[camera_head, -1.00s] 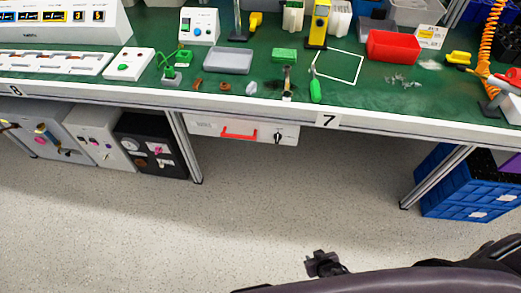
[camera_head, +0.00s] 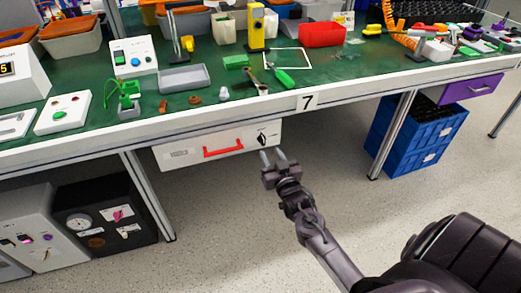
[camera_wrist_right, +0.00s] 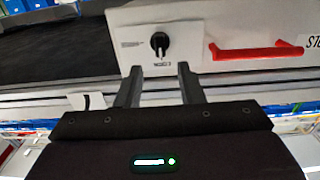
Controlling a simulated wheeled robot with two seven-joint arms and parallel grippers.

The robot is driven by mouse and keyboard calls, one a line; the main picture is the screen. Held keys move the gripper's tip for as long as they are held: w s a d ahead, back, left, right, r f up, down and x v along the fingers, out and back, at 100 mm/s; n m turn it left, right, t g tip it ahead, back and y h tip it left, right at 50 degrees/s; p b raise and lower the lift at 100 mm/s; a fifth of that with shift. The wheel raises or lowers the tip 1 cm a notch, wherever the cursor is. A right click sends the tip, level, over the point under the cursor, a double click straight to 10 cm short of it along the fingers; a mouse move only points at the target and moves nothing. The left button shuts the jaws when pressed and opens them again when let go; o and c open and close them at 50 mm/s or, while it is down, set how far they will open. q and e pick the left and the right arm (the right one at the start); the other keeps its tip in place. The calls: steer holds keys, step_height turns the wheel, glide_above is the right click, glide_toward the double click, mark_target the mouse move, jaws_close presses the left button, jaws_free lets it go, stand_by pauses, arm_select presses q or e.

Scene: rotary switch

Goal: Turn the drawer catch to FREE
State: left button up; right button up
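The drawer catch is a small black rotary knob (camera_head: 262,139) on a pale plate at the right end of the white drawer front (camera_head: 190,153), under the bench. In the right wrist view the knob (camera_wrist_right: 160,43) stands just beyond my fingertips, its ridge roughly upright; the lettering around it is too small to read surely. A red handle (camera_head: 223,148) is on the same drawer. My right gripper (camera_head: 273,156) is open and empty, just below and in front of the knob, apart from it. In the wrist view its two fingers (camera_wrist_right: 160,70) are spread. My left gripper is not in view.
The bench edge (camera_head: 360,92) runs above the drawer. A bench leg (camera_head: 148,195) stands left of it, another leg (camera_head: 392,135) and blue crates (camera_head: 415,133) to the right. Tools and bins lie on the green top. The floor before the drawer is clear.

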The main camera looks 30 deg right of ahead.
mark_target(264, 142)
steer(key=b+x, duration=0.1)
steer(key=x, duration=0.4)
steer(key=shift+w, duration=0.4)
jaws_close()
